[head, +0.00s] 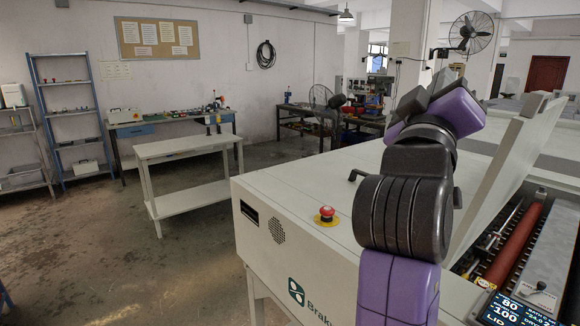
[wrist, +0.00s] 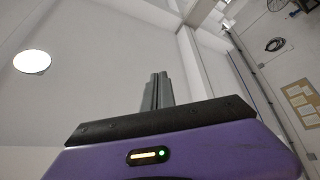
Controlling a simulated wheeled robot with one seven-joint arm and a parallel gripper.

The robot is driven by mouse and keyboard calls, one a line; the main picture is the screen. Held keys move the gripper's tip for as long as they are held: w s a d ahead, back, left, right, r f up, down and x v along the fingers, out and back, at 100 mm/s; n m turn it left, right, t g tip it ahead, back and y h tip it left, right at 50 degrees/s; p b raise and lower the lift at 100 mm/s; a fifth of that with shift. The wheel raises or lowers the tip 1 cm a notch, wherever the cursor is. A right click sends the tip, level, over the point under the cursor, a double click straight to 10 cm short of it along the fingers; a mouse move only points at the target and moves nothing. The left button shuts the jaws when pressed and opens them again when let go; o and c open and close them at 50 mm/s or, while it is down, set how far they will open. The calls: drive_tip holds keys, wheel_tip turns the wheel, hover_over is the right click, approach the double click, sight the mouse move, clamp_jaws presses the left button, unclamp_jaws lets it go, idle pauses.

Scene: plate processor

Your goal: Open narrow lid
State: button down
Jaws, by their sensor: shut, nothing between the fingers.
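The plate processor (head: 290,215) is a large pale machine in the head view. A long pale lid panel (head: 497,165) stands raised and tilted at its right side, above open rollers. A flat top section with a small black handle (head: 359,174) lies closed left of my arm. I cannot tell for certain which panel is the narrow lid. My gripper (wrist: 156,88) shows in the wrist view with its grey fingers together and empty, pointing up toward the ceiling. In the head view my arm rises in front of the machine and hides part of its top.
A red emergency button (head: 326,213) sits on the machine's top near the front edge. A red roller (head: 515,245) and a lit display (head: 512,310) are at right. A white table (head: 185,145) stands at left, with open floor around it.

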drive_tip(key=s+a+f+n+t+y, duration=0.2)
drive_tip(key=a+f+n+t+y, duration=0.25)
drive_tip(key=f+y, duration=0.65)
drive_tip(key=s+f+m+g+y, duration=0.1)
drive_tip(key=s+f+y, duration=0.1)
drive_tip(key=s+f, duration=0.9)
drive_tip(key=s+a+f+m+g+y, duration=0.1)
drive_tip(key=s+f+g+y, duration=0.1)
drive_tip(key=s+f, duration=0.9)
wheel_tip(320, 180, down, 5)
drive_tip(key=shift+f, duration=0.1)
drive_tip(key=c, duration=1.9)
unclamp_jaws()
drive_tip(key=s+d+f+m+g, duration=0.1)
drive_tip(key=s+f+g, duration=0.1)
drive_tip(key=s, duration=0.4)
drive_tip(key=s+d+f+m+g+h, duration=0.1)
drive_tip(key=s+f+m+g, duration=0.1)
drive_tip(key=s+f, duration=0.2)
drive_tip(key=s+d+f+m+g+h, duration=0.1)
drive_tip(key=s+f, duration=0.3)
drive_tip(key=s, duration=0.5)
drive_tip(key=shift+s+d+f+g, duration=0.1)
drive_tip(key=shift+s+g, duration=0.3)
drive_tip(key=shift+g, duration=0.05)
drive_tip(key=shift+c, duration=0.2)
drive_tip(key=o, duration=0.6)
drive_tip(key=shift+s, duration=0.1)
drive_tip(key=shift+d, duration=0.1)
